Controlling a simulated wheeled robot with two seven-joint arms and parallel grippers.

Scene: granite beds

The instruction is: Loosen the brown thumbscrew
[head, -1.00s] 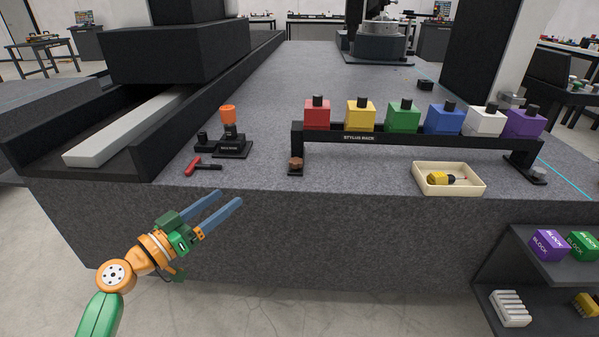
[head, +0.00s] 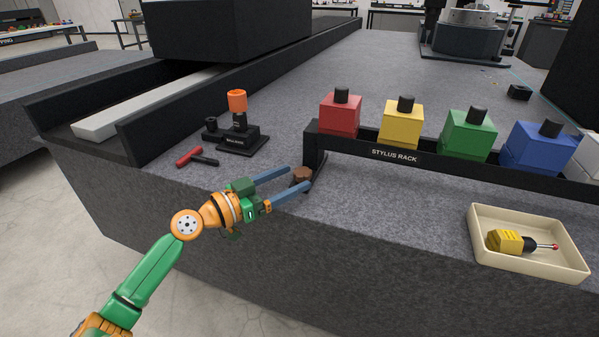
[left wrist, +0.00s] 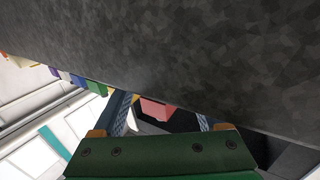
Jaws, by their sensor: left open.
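The brown thumbscrew (head: 302,175) is a small knob at the foot of the near left end of the black stylus rack (head: 394,155), on the granite bed. My left gripper (head: 298,179) is open, its two blue fingers reaching in from the left at the bed's front edge. In the head view the fingertips lie on either side of the thumbscrew; I cannot tell whether they are level with it or touching. The left wrist view shows both fingers apart (left wrist: 163,115), with a red block (left wrist: 154,109) beyond; I cannot make out the thumbscrew there. My right gripper is out of view.
Red, yellow, green, blue and white blocks stand on the rack. A cream tray (head: 482,258) holding a yellow stylus lies at the front right. A red-handled tool (head: 189,156) and a black stand with an orange top (head: 237,101) are left of the rack.

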